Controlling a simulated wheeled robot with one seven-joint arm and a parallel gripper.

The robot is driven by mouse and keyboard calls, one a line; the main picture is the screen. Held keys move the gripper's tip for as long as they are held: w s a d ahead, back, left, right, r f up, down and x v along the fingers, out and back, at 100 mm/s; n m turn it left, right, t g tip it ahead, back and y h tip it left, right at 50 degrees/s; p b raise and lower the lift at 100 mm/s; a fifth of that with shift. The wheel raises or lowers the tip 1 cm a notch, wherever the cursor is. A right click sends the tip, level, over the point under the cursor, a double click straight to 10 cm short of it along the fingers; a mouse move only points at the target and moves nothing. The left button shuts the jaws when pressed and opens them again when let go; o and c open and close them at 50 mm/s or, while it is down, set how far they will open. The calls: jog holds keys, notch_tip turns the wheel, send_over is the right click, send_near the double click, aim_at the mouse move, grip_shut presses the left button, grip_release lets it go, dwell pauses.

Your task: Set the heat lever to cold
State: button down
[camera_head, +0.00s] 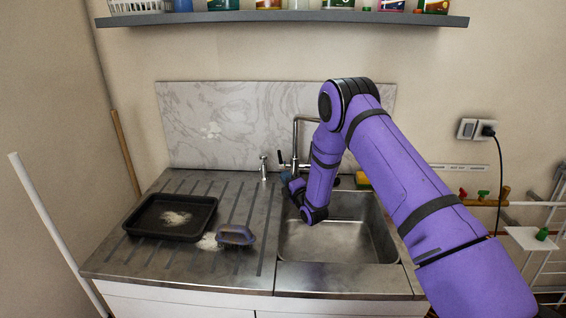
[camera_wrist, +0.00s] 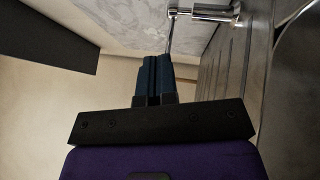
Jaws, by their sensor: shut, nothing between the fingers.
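The chrome sink tap (camera_head: 296,135) rises behind the basin in the head view, with a tall bent spout. A small dark lever (camera_head: 280,158) shows at the left of its base; its exact setting is too small to read. My gripper (camera_head: 286,177) is just in front of and below the lever, left of the tap base, partly hidden by my arm. In the wrist view my gripper's dark blue fingers (camera_wrist: 157,68) are together and empty. A chrome fitting (camera_wrist: 202,12) shows beyond the fingertips; I cannot tell whether it is the tap or the separate dispenser.
A chrome dispenser (camera_head: 263,167) stands left of the tap. A black tray (camera_head: 172,217) and a purple-grey scrubber (camera_head: 236,235) lie on the drainboard. The basin (camera_head: 340,240) looks empty. A shelf (camera_head: 280,17) with containers hangs above. A yellow sponge (camera_head: 362,179) is behind the basin.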

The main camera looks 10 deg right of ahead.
aim_at(279, 155)
jog(key=w, duration=0.2)
jog(key=w+r, duration=0.1)
jog(key=w, duration=0.2)
jog(key=w+r, duration=0.1)
jog(key=w, duration=0.1)
jog(key=shift+w+a, duration=0.1)
jog(key=shift+w, duration=0.2)
jog(key=shift+w+r, duration=0.1)
jog(key=shift+w, duration=0.35)
jog(key=shift+d, duration=0.2)
jog(key=shift+w+d+r+m+g+h, duration=0.2)
jog(key=shift+w+r+m+g+h, duration=0.25)
jog(key=shift+w+r+g, duration=0.2)
jog(key=shift+f, duration=0.1)
jog(key=shift+a, duration=0.1)
